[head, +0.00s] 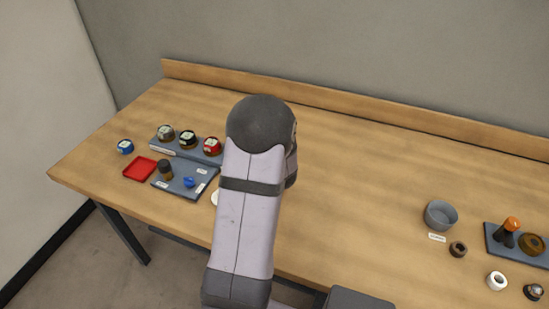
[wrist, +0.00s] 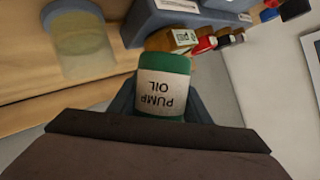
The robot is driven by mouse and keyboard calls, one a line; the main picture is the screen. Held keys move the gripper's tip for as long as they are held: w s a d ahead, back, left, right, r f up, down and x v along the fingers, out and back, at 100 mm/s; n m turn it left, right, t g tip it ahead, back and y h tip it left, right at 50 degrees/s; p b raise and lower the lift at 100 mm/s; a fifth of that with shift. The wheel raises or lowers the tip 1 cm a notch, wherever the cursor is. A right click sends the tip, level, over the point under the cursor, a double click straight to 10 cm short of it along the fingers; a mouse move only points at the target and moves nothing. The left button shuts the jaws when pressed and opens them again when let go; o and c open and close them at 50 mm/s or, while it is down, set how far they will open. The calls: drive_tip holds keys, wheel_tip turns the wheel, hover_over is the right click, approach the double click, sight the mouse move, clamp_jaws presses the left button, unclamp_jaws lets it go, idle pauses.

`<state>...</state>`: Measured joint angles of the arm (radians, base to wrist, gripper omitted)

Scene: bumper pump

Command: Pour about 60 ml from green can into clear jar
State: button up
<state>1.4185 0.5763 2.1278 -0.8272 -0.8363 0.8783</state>
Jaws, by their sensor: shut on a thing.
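The green can (wrist: 165,63), labelled PUMP OIL, sits between the jaws of my gripper (wrist: 160,103) in the wrist view. My gripper is shut on it. The label reads upside down in that view. The clear jar (wrist: 82,42) stands at the upper left of the wrist view, apart from the can. It looks see-through with a yellowish tint; I cannot tell how much liquid it holds. In the head view my arm hides the can, the jar and my gripper.
In the head view, a blue-grey tray (head: 183,186) with small parts and a red tray (head: 140,169) are at the left. A grey bowl (head: 440,214) and another tray (head: 497,246) are at the right.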

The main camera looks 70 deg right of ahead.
drive_tip(key=shift+w+r, duration=0.1)
drive_tip(key=shift+w+a+r+n+h+b, duration=0.35)
drive_tip(key=shift+n+b, duration=0.25)
drive_tip(key=shift+b, duration=0.35)
drive_tip(key=b, duration=0.2)
drive_tip(key=n+g+b, duration=0.1)
drive_tip(key=b, duration=0.1)
drive_tip(key=shift+w+a+f+h, duration=0.2)
drive_tip(key=shift+w+a+h, duration=0.05)
drive_tip(key=shift+h, duration=0.1)
drive_tip(key=b, duration=0.1)
drive_tip(key=r+n+b, duration=0.1)
drive_tip(key=shift+w+a+r+g+h+b, duration=0.2)
drive_tip(key=shift+w+r+g+h+b, duration=0.1)
drive_tip(key=shift+h+b, duration=0.1)
drive_tip(key=shift+r+n, duration=0.1)
drive_tip(key=shift+n, duration=0.2)
